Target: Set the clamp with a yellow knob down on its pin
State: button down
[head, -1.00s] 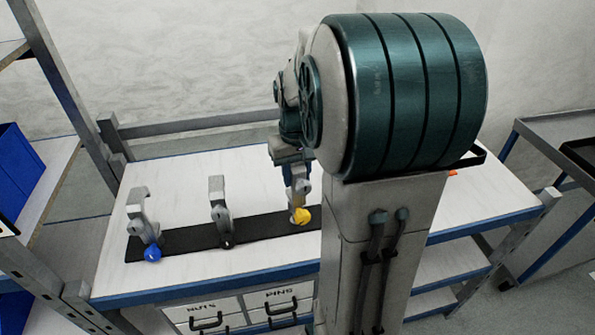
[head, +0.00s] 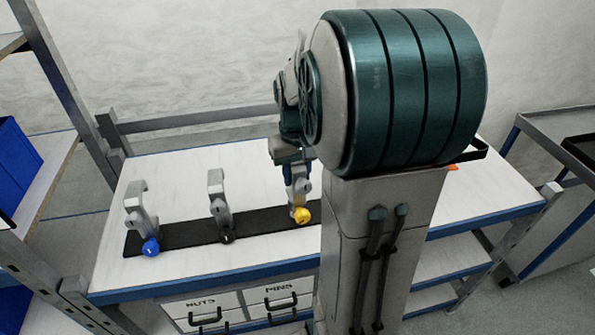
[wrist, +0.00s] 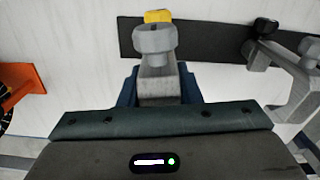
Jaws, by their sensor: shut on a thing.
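The clamp with a yellow knob (head: 302,214) is upright at the right of the visible part of the black strip (head: 180,236) on the bench. My gripper (head: 293,172) is above it, shut on its upper part. In the wrist view the clamp (wrist: 155,60) stands between my blue fingers (wrist: 157,88), with its yellow knob beyond, by the end of the strip (wrist: 210,40). Its pin is hidden, and I cannot tell whether the clamp touches the strip.
A clamp with a blue knob (head: 141,222) and a clamp with a black knob (head: 219,207) stand to the left on the strip. The black-knobbed one is close beside my gripper in the wrist view (wrist: 288,68). An orange thing (wrist: 22,78) lies opposite.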

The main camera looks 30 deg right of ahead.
jog(key=shift+f+b, duration=0.95)
jog(key=shift+f, duration=0.3)
jog(key=shift+c, duration=2)
grip_release()
jog(key=shift+r, duration=0.1)
jog(key=shift+r+p, duration=4.35)
jog(key=shift+r, duration=1.05)
